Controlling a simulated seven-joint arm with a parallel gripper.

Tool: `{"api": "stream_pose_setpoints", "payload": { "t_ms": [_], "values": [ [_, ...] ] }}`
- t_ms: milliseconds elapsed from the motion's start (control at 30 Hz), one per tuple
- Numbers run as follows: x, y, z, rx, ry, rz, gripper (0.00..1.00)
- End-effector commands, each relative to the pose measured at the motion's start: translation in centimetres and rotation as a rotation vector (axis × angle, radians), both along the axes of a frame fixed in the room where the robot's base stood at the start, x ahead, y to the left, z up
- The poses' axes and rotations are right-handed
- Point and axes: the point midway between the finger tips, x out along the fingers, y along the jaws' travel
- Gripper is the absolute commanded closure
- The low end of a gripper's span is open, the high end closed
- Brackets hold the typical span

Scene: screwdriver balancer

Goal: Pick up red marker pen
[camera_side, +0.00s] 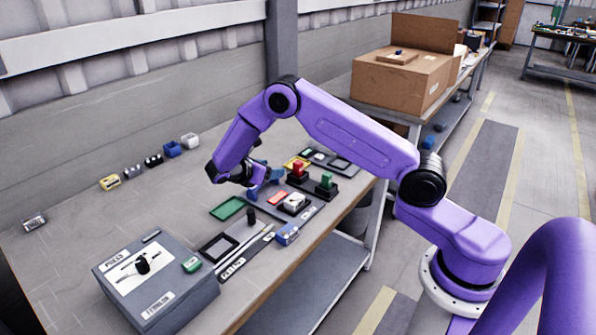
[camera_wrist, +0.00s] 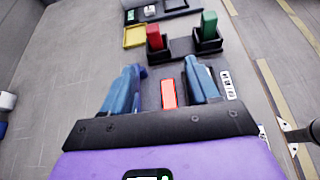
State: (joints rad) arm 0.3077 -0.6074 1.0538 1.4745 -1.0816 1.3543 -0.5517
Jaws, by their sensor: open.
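A red upright piece (camera_wrist: 154,37), which looks like the red marker pen, stands in a black holder ahead of my gripper in the wrist view. It also shows in the side view (camera_side: 298,168). A similar green piece (camera_wrist: 209,25) stands in a black holder to its right, also seen in the side view (camera_side: 326,181). My gripper (camera_wrist: 163,70) has its two blue fingers apart with nothing held between them. In the side view my gripper (camera_side: 264,180) is low over the bench, left of the red piece and apart from it.
A flat red-orange item (camera_wrist: 168,94) shows between my fingers, on a grey mat. A yellow tray (camera_wrist: 135,36) lies left of the red piece. A grey control box (camera_side: 155,280) stands at the front. Small blocks line the back; bare bench (camera_side: 110,215) lies before them.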

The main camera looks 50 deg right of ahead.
Motion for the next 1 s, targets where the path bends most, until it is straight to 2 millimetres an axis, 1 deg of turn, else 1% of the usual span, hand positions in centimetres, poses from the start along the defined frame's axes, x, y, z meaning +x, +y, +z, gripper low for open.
{"api": "stream_pose_setpoints", "payload": {
  "t_ms": [33,100,267,367,700,800,900,1000],
  "values": [
    [0.3,-0.7,-0.7,-0.024,0.018,0.0,0.4],
    [0.7,-1.4,-1.1,-0.047,0.034,0.003,0.4],
    [0.9,-2.7,-1.7,-0.066,0.047,0.004,0.4],
    [0.9,-4.2,-2.3,-0.066,0.048,0.002,0.4],
    [0.9,-10.0,-4.7,-0.064,0.046,0.002,0.4],
    [0.9,-11.5,-5.4,-0.063,0.045,0.004,0.4],
    [0.9,-12.6,-5.8,-0.063,0.046,0.003,0.4],
    [1.0,-13.1,-6.0,-0.064,0.045,0.004,0.4]
  ]
}}
